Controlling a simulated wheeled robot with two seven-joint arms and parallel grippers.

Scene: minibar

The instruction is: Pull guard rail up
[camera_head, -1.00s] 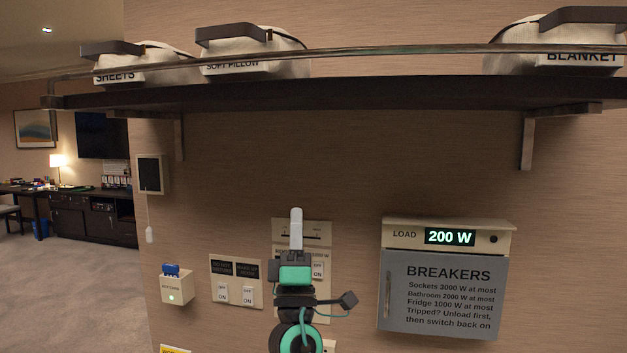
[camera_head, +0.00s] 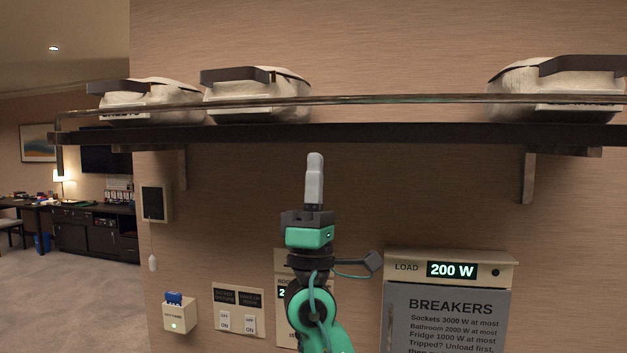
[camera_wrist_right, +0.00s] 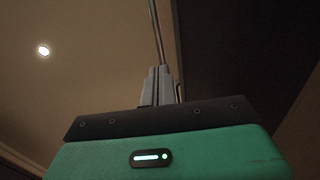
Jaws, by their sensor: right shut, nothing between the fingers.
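The guard rail (camera_head: 400,99) is a thin metal bar running along the front of the dark wall shelf (camera_head: 420,133), a little above the board. Its left end bends down beside the shelf's end. My right gripper (camera_head: 315,160) points up with its grey fingers shut and empty. In the head view its tips appear just below the shelf's front edge. In the right wrist view the closed fingers (camera_wrist_right: 158,74) point up towards the rail (camera_wrist_right: 156,25), which passes above and behind the tips; I cannot tell whether they touch. My left gripper is not in view.
Several pale bags with dark handles sit on the shelf, such as the right one (camera_head: 560,90). Brackets (camera_head: 528,175) hold the shelf. Below are a breaker box (camera_head: 448,315), switches (camera_head: 237,312) and a card holder (camera_head: 178,315).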

